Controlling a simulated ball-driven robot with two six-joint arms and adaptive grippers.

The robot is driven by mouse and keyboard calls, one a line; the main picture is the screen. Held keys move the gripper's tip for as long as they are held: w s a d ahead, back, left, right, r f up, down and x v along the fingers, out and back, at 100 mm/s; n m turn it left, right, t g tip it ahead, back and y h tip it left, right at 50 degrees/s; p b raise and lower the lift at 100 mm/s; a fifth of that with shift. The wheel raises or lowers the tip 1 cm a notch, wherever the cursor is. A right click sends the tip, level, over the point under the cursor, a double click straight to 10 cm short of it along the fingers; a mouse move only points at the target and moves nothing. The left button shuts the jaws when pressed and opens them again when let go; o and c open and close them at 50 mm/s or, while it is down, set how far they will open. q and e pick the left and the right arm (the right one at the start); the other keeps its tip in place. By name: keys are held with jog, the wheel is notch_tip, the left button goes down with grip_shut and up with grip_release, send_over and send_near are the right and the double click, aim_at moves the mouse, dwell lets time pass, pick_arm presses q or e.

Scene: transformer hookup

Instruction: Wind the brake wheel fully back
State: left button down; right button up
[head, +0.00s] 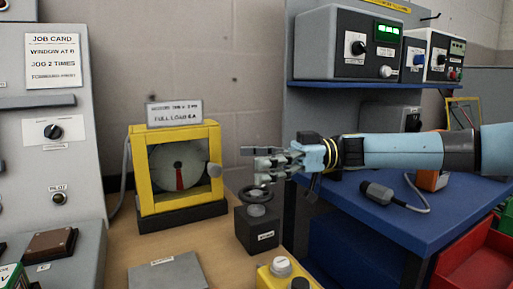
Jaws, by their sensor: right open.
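The brake wheel (257,196) is a small dark handwheel on top of a black box (258,234) that stands on the wooden bench. My right gripper (252,165) comes in from the right and is open, with its fingers pointing left. It shows just above the wheel in the head view. I cannot tell whether a finger touches the wheel. No object shows between its fingers. My left gripper is not in view.
A yellow-framed dial unit (180,171) with a red sector stands left of the brake box. A yellow button box (285,275) is in front of it. A grey plate (168,273) lies at the front. A blue bench (420,215) with instruments is at right.

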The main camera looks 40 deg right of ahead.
aim_at(257, 191)
jog(key=shift+r, duration=1.8)
jog(key=shift+f, duration=0.1)
